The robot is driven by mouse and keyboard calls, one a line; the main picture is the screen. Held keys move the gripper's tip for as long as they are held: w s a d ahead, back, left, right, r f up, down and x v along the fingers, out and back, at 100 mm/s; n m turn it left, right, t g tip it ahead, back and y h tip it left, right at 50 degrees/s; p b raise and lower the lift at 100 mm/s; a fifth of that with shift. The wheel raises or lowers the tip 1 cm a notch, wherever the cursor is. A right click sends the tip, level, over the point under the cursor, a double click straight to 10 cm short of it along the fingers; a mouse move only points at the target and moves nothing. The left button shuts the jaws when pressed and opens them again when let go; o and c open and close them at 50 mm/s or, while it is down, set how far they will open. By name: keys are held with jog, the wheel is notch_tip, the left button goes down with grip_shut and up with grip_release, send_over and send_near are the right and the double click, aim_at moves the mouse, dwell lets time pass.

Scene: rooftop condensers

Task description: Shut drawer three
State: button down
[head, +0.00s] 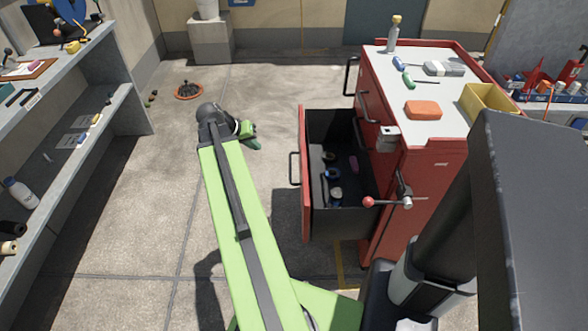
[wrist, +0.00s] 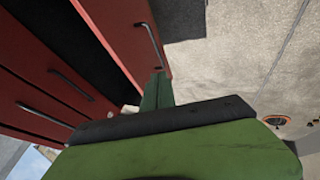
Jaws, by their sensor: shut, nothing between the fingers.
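A red cabinet (head: 425,185) has one drawer (head: 304,185) pulled far out to the left. Its dark inside holds several small items, and a bar handle (head: 293,168) is on its front. I cannot read a number on it. My gripper (head: 252,142) is shut and empty, left of the drawer front in the head view, with a gap showing between them. In the wrist view the shut green fingers (wrist: 157,90) appear close to the end of the red drawer front (wrist: 120,30), with its handle (wrist: 150,45) above; contact cannot be told.
A yellow bin (head: 488,103), an orange block (head: 423,109) and a bottle (head: 393,35) stand on the cabinet top. A red-knobbed lever (head: 370,202) sticks out from its side. Grey shelves (head: 110,110) line the left. A floor drain (head: 189,91) lies behind. The floor between is clear.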

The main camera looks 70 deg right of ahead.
jog(key=s+d+f+m+b, duration=0.1)
jog(key=s+d+f+b, duration=0.7)
jog(key=s, duration=0.3)
jog(key=shift+d+f+g, duration=0.3)
jog(key=shift+d+f, duration=0.1)
jog(key=shift+d, duration=0.45)
